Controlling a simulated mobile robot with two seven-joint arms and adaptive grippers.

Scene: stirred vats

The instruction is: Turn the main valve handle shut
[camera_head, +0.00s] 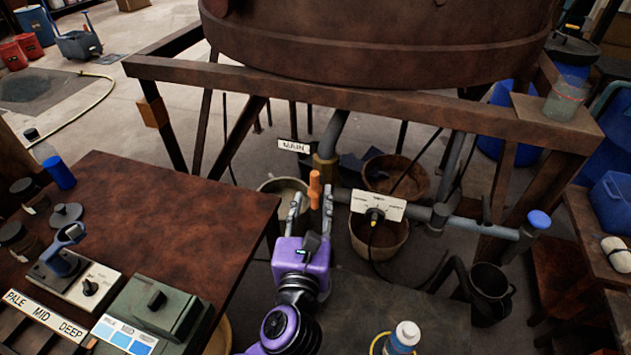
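The main valve handle (314,189) is a short orange lever. It shows upright in the picture, in front of a brass fitting (325,168) on the grey pipe under the vat. A white "MAIN" tag (293,146) is just above and left of it. My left gripper (312,204), purple with grey fingers, is open. Its fingers stand on either side of the handle, with a visible gap on each side; I cannot tell the depth between them. The handle's lower end is partly hidden by the gripper. My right gripper is not in view.
A rusty vat (380,45) and its brown frame beam (360,97) are above the valve. A pipe with a white selector plate (378,205) runs right to a blue cap (539,219). Buckets (395,175) stand below. A brown table (150,200) is at left.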

